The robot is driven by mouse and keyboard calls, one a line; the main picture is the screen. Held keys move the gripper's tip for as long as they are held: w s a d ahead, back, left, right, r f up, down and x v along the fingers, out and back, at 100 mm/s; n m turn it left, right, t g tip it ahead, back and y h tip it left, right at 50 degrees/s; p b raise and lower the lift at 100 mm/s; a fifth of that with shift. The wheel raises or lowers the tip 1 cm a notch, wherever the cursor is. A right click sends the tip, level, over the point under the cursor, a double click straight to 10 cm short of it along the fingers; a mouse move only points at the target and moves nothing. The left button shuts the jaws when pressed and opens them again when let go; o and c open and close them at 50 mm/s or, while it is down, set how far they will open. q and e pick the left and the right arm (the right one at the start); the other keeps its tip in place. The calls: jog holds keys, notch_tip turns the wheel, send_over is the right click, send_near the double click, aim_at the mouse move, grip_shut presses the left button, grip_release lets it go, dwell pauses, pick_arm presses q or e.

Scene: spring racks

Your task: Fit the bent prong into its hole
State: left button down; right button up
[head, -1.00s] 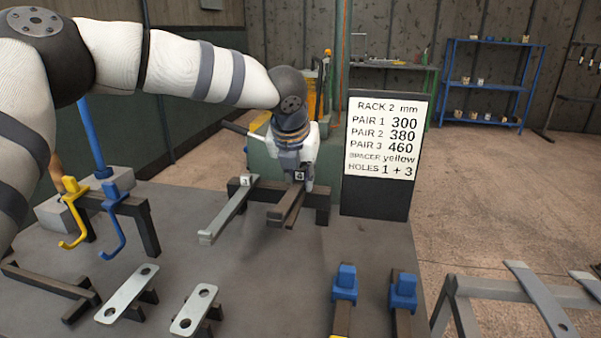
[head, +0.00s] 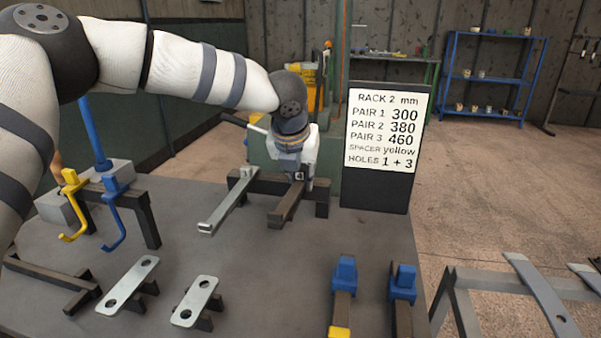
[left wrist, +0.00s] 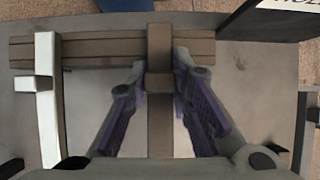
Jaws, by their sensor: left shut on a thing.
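A dark brown prong (head: 287,206) sticks out toward me from a dark rail (head: 265,184) at the back of the table. In the left wrist view the prong (left wrist: 160,130) crosses the rail (left wrist: 100,50) and has a collar around it. My left gripper (head: 298,182) points down over the prong where it meets the rail. In the left wrist view its fingers (left wrist: 158,88) straddle the prong at the collar; it is shut on the prong. A light grey prong (head: 227,205) stands in the same rail to the left. The hole and any bend are hidden. My right gripper is out of view.
A yellow hook (head: 72,205) and a blue hook (head: 113,215) hang from a stand at left. Two holed plates (head: 128,285) (head: 195,302) lie in front. Blue-topped pieces (head: 345,272) stand at front right. A sign (head: 386,130) stands behind the rail's right end.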

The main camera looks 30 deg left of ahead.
pick_arm(q)
jog(key=shift+f, duration=0.25)
jog(key=c, duration=1.5)
grip_release()
jog(key=shift+o, duration=0.7)
jog(key=shift+f, duration=0.1)
jog(key=v, duration=1.2)
